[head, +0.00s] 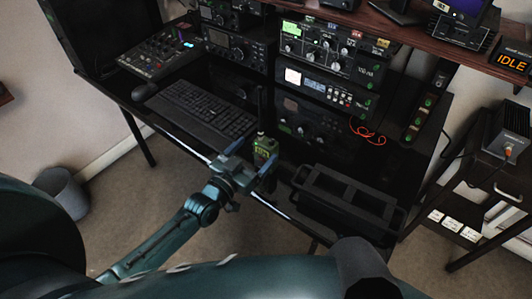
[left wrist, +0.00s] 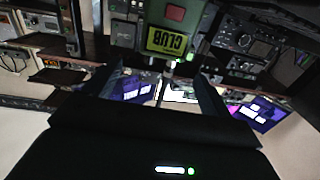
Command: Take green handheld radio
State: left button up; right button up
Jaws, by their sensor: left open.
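The green handheld radio (head: 265,148) stands upright near the front edge of the desk, its black antenna pointing up. In the left wrist view the radio (left wrist: 124,34) appears upside down at the top, with a yellow label and a red patch. My left gripper (head: 252,160) is open just in front of the radio. In the left wrist view its two fingers (left wrist: 160,88) are spread with the antenna showing between them and the radio's body beyond. I cannot tell whether the fingers touch it. My right gripper is not in view.
A black keyboard (head: 208,112) lies left of the radio. A black rack frame (head: 347,197) sits close on its right. Stacked radio units (head: 325,90) stand behind. A mixer (head: 157,55) and mouse (head: 144,91) are further left. A grey bin (head: 62,190) stands on the floor.

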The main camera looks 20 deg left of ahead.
aim_at(266, 141)
pick_arm(q)
jog(key=shift+w+d, duration=0.3)
jog(key=shift+w, duration=0.3)
jog(key=x, duration=0.5)
jog(key=shift+a, duration=0.15)
